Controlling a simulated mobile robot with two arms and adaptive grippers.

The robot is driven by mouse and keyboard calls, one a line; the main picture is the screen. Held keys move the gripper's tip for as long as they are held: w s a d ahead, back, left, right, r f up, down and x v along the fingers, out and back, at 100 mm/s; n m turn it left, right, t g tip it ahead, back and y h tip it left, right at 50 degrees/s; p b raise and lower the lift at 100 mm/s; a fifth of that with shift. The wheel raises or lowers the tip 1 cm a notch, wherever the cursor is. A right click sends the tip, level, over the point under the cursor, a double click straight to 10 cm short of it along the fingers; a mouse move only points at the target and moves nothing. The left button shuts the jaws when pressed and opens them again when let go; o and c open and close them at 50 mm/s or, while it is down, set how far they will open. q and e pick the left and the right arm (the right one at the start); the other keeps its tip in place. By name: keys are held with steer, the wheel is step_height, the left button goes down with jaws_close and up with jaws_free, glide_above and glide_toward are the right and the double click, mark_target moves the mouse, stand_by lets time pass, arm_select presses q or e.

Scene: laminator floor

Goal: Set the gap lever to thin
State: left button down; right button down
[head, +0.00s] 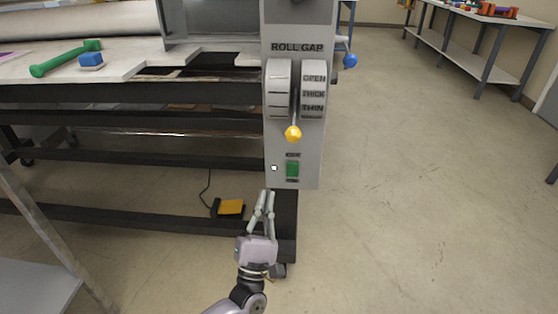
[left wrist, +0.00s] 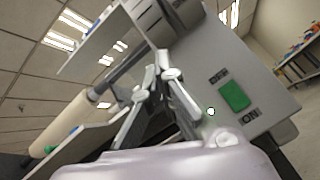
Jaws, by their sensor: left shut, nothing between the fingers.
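The ROLL GAP panel (head: 297,47) is on the grey end post of the laminator. Its gap lever (head: 293,134) has a yellow ball knob and points downward in the slot between two white scale plates. The right plate (head: 313,90) reads OPEN, THICK, THIN from top to bottom. The knob hangs just below the THIN line. My left gripper (head: 267,194) is shut and empty, below the lever and near the lower edge of the post, apart from the knob. Its fingers (left wrist: 160,76) also show in the left wrist view, where the lever knob is not seen. My right gripper is not in view.
A green switch (head: 292,169) sits below the lever; it also shows in the left wrist view (left wrist: 235,97). A blue ball (head: 350,60) juts out right of the post. A yellow pedal (head: 231,207) lies on the floor. Floor to the right is clear.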

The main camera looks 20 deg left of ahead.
arm_select(q)
steer(key=p, duration=0.2)
glide_toward(294, 113)
steer(key=shift+w+a+r+h, duration=0.25)
steer(key=shift+w+a+h, duration=0.05)
steer(key=shift+w+a, duration=0.7)
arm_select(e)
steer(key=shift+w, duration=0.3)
arm_select(q)
steer(key=r+p, duration=0.1)
steer(key=p, duration=0.1)
steer(key=s+g+p, duration=0.1)
steer(key=p, duration=0.2)
steer(key=shift+s+d+r+n+g+y, duration=0.1)
steer(key=shift+s+r+n+g+y, duration=0.05)
steer(key=shift+r+n+g+y, duration=0.2)
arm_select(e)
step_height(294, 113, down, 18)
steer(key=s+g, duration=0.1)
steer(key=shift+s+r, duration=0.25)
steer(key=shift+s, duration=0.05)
